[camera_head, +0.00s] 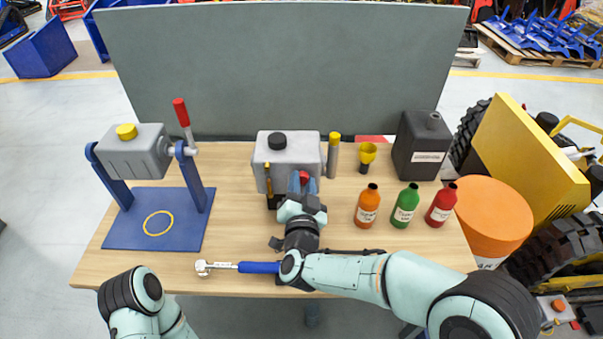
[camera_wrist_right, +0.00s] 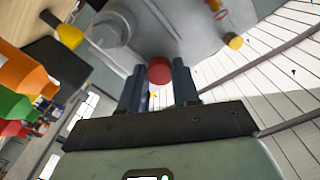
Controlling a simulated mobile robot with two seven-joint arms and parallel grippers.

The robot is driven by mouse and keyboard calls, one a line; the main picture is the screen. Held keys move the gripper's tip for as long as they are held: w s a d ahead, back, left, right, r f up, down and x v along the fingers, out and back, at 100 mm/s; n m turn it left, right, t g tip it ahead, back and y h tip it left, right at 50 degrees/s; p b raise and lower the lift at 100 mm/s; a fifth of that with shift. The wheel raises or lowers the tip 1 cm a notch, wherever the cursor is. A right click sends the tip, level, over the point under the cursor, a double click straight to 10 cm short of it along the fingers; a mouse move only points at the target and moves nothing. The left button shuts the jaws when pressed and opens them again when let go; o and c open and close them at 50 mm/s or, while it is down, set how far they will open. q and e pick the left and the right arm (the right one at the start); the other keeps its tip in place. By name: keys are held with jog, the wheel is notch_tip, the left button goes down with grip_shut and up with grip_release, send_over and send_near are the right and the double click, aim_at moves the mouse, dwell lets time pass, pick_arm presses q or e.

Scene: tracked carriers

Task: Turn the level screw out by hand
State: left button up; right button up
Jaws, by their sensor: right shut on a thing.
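The level screw, a red round head (camera_head: 304,176), is on the front face of a grey gearbox housing (camera_head: 307,151) at the table's middle. It also shows in the right wrist view (camera_wrist_right: 159,71). My right gripper (camera_head: 303,186) reaches it from the front, its blue fingers on either side of the red head and shut on it. The screw's shank is hidden, so I cannot tell how far it is in the housing. Of my left arm only links show at the bottom left of the head view; its gripper is out of view.
A blue stand (camera_head: 190,239) with a tilted grey unit (camera_head: 138,155) and red-handled lever is at the left. A blue-handled wrench (camera_head: 258,267) lies near the front edge. Orange (camera_head: 367,207), green (camera_head: 405,207) and red (camera_head: 441,206) bottles, a yellow funnel (camera_head: 367,153) and black canister (camera_head: 421,147) stand right.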

jog(key=n+p, duration=0.1)
jog(key=n, duration=0.2)
jog(key=shift+r, duration=0.15)
pick_arm(q)
jog(key=shift+w+r, duration=0.2)
jog(key=shift+r, duration=0.3)
jog(key=shift+w+r, duration=0.15)
jog(key=shift+r, duration=0.3)
pick_arm(e)
jog(key=shift+n, duration=0.4)
jog(key=n+p, duration=0.4)
jog(key=n, duration=0.4)
jog(key=shift+n, duration=0.7)
pick_arm(q)
jog(key=w+r, duration=0.1)
jog(key=r, duration=0.2)
jog(key=w+r, duration=0.1)
jog(key=r, duration=0.1)
jog(key=shift+w, duration=0.35)
